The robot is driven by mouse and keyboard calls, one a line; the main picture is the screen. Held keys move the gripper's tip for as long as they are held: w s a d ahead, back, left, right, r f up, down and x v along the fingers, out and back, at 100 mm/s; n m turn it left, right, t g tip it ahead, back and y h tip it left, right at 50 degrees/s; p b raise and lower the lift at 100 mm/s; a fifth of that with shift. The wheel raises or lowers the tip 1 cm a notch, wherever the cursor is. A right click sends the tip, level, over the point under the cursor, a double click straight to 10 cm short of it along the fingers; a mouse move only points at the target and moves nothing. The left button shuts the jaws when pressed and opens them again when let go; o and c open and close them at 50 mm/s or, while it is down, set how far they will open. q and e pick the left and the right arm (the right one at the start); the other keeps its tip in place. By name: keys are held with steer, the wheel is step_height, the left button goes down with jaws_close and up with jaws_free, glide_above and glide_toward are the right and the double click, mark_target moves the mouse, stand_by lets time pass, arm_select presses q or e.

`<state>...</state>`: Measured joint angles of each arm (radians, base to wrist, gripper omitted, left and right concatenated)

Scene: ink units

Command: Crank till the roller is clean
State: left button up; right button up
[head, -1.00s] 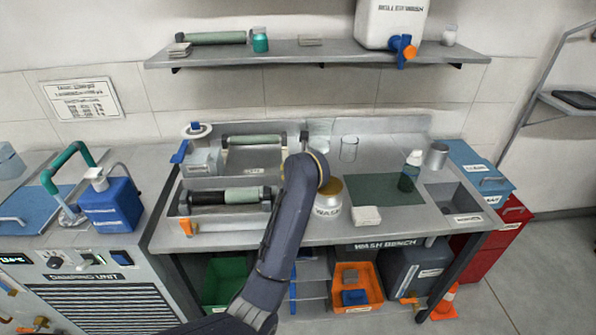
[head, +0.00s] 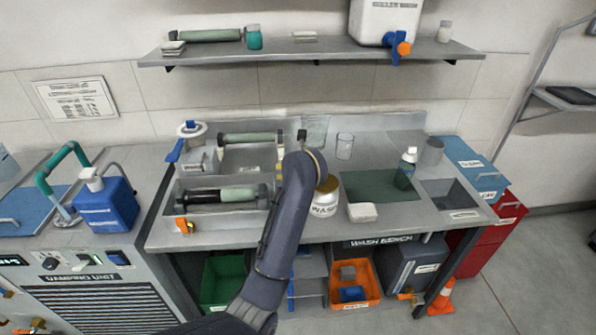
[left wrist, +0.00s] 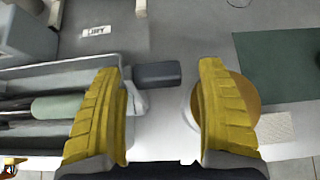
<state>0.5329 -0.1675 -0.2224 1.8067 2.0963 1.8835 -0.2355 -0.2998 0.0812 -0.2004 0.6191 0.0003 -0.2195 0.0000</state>
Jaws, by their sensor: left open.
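The roller (head: 238,193) lies in a grey trough at the left of the wash bench. Its left part is black and its right part is green. The green part also shows in the left wrist view (left wrist: 57,107). A dark grey bar (left wrist: 157,75), seemingly the crank handle, sticks out at the trough's right end. My left gripper (left wrist: 160,70) has its yellow fingers wide apart, one on each side of the bar's end, without visibly closing on it. My dark left arm hides the gripper and the bar in the head view. My right gripper is not in view.
A labelled white jar (head: 325,203) stands close right of my arm; its amber top (left wrist: 244,100) is beside the right finger. A white pad (head: 362,212), green mat (head: 378,187) and bottle (head: 405,168) are further right. A second roller (head: 252,138) lies behind.

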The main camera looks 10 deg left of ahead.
arm_select(q)
step_height(320, 180, up, 10)
stand_by(0.6)
steer(key=shift+c, duration=0.3)
